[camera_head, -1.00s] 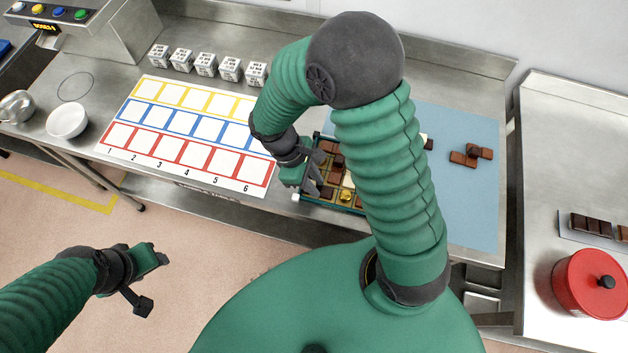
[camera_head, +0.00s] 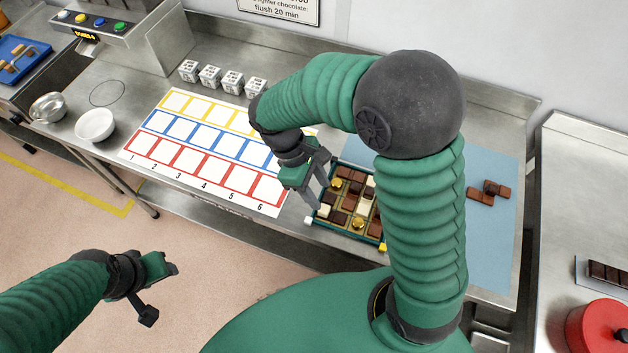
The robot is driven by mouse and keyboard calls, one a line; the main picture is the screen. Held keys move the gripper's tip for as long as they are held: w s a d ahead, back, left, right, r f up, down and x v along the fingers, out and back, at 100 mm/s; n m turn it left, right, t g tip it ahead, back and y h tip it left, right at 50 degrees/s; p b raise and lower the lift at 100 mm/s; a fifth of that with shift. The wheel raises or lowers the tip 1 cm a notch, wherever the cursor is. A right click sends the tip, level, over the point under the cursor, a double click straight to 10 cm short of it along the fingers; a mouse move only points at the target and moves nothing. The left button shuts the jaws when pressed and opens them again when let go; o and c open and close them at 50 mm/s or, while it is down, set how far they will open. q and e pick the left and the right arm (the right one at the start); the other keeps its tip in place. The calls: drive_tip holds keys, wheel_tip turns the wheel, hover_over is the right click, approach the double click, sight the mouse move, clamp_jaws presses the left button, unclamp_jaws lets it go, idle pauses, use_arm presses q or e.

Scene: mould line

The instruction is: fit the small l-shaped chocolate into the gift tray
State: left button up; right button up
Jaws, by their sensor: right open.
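The gift tray (camera_head: 345,232), with a dark teal rim, lies on the steel bench with brown, cream and gold pieces in its compartments. My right arm hides its right part. My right gripper (camera_head: 319,184) is open at the tray's left edge, and nothing shows between its fingers. Dark brown chocolates (camera_head: 480,196) lie close together on the blue mat (camera_head: 490,245) to the right. I cannot tell for sure which piece is the small L-shaped chocolate. My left gripper (camera_head: 160,292) is open and empty over the floor, away from the bench.
A white sheet with yellow, blue and red squares (camera_head: 193,177) lies left of the tray. Several printed white cubes (camera_head: 210,77) stand behind it. A white bowl (camera_head: 95,125) and a metal bowl (camera_head: 47,107) are at far left. A red pot (camera_head: 600,328) stands on the right counter.

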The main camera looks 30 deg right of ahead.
drive_tip(key=m+t+y, duration=0.1)
drive_tip(key=m+t, duration=0.1)
drive_tip(key=s+m+t+y, duration=0.1)
drive_tip(key=m, duration=0.2)
drive_tip(key=s+m+t, duration=0.1)
drive_tip(key=m+t, duration=0.1)
drive_tip(key=shift+d+f+m+t+y, duration=0.2)
drive_tip(key=shift+f+m+t+y, duration=0.1)
drive_tip(key=shift+m+y, duration=0.1)
drive_tip(key=shift+s+d+m+t, duration=0.15)
drive_tip(key=shift+d+m+t, duration=0.05)
drive_tip(key=shift+m+t, duration=0.1)
drive_tip(key=shift+w+a+f, duration=0.1)
drive_tip(key=shift+w, duration=0.25)
drive_tip(key=shift+s, duration=0.15)
